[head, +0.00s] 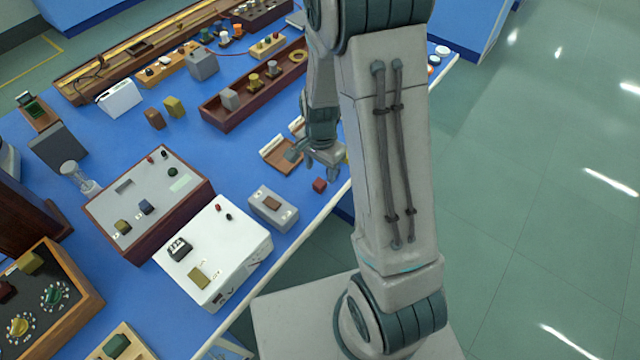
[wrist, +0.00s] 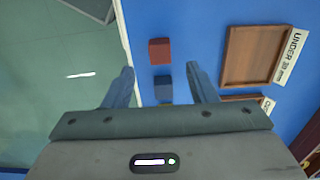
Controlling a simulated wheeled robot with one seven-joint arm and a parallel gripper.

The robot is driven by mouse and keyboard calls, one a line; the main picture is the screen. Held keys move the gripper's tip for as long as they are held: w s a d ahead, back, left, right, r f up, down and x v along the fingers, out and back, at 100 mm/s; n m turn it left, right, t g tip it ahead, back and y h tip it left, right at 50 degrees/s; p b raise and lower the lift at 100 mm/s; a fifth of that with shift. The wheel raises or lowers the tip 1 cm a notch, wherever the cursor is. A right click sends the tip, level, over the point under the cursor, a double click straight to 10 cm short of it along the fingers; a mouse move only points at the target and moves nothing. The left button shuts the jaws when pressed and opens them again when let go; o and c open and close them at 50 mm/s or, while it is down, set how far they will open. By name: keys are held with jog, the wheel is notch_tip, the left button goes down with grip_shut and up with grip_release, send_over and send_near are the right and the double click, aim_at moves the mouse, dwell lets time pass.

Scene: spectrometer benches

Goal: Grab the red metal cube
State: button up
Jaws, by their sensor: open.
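The red metal cube (head: 319,185) sits on the blue bench top near its front edge, just below my gripper (head: 322,158) in the head view. In the wrist view the red cube (wrist: 160,51) lies ahead of the fingertips, roughly centred between them and apart from both. A blue-grey cube (wrist: 163,87) lies between the open fingers of my gripper (wrist: 160,75) in the picture. Part of a yellowish block (wrist: 166,103) shows behind it, mostly hidden by the gripper body. My gripper is open and holds nothing.
A wooden tray (wrist: 228,55) with an "UNDER" label (wrist: 290,55) lies right of the red cube in the wrist view. The bench's white edge (wrist: 123,45) is close on the left. A grey box (head: 273,208) and a white instrument (head: 215,245) stand nearby.

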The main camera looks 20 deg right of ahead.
aim_at(319, 182)
jog(key=shift+a+f+p, duration=0.15)
jog(key=shift+f+p, duration=0.35)
jog(key=shift+f, duration=2.05)
jog(key=c, duration=1.1)
